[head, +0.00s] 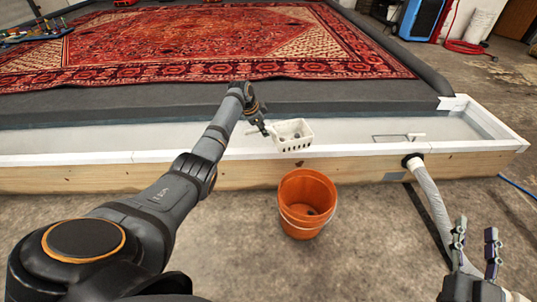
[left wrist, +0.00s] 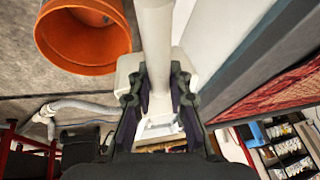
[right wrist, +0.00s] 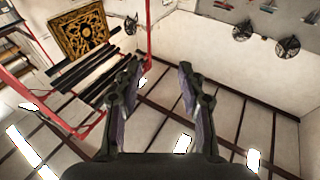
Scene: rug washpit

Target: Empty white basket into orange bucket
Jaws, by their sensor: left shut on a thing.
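The white basket (head: 293,144) is a small slotted basket, held upright over the grey trough behind the orange bucket (head: 308,187). A few small greyish things seem to lie in it. My left gripper (head: 264,124) is at the basket's left, shut on its white handle (left wrist: 156,40). The bucket stands upright on the floor, open at the top, with a small dark patch at its bottom that I cannot identify. The bucket also shows in the left wrist view (left wrist: 75,38). My right gripper (head: 475,245) is open and empty at the lower right; the right wrist view shows its spread fingers (right wrist: 160,88).
A wooden-sided trough with a white rim (head: 350,148) runs behind the bucket. A patterned red rug (head: 200,45) lies on the dark platform beyond. A pale hose (head: 430,195) hangs from the trough to the right. The concrete floor around the bucket is clear.

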